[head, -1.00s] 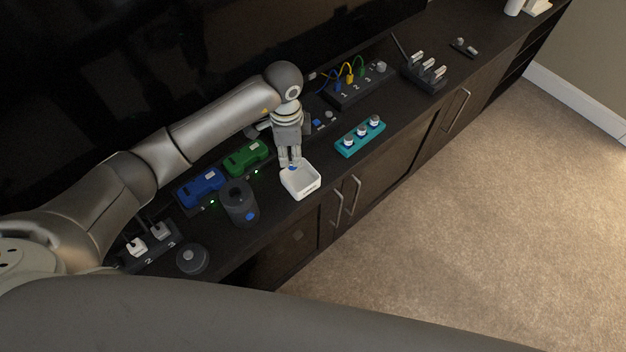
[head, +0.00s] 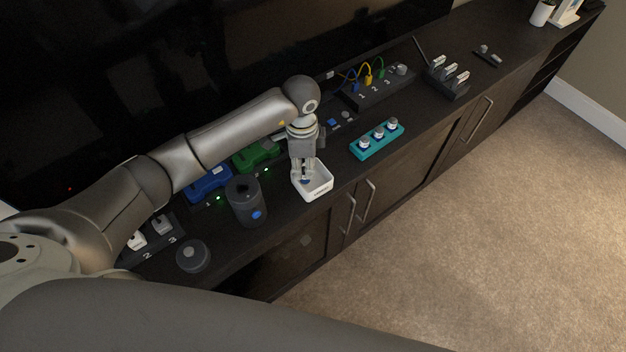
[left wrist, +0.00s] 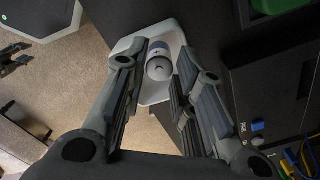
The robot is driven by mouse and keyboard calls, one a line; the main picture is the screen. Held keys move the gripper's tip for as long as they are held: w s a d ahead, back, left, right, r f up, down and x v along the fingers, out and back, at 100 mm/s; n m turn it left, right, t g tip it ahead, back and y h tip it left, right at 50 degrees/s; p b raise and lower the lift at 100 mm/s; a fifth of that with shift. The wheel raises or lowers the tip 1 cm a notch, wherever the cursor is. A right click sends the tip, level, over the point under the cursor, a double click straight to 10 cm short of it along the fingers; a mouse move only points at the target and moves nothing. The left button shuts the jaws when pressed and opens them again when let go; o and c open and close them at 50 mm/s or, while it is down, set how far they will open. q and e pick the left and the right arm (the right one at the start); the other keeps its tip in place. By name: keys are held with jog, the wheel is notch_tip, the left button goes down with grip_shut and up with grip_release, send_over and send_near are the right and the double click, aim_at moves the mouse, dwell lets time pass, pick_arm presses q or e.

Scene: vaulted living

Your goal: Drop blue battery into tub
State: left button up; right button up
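The white square tub (head: 318,190) stands near the front edge of the dark cabinet top. My left gripper (head: 303,176) points down into it. A small blue piece, seemingly the blue battery (head: 306,182), shows inside the tub at the fingertips. In the left wrist view, a pale cylinder with a dark band, the battery (left wrist: 159,68), shows between the fingers with a gap on each side. The tub's pale floor (left wrist: 154,93) is behind it. The left gripper looks open. Whether the battery touches the tub floor is hard to tell.
A dark cylinder holder (head: 246,203) and a round knob (head: 193,256) stand left of the tub. Blue (head: 209,183) and green (head: 258,155) units lie behind.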

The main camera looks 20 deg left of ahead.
pick_arm(q)
jog(key=o, duration=0.3)
notch_tip(320, 180, up, 12)
jog(key=shift+r, duration=0.1)
dwell(0.5)
jog(key=shift+s+f, duration=0.1)
jog(key=shift+f, duration=0.1)
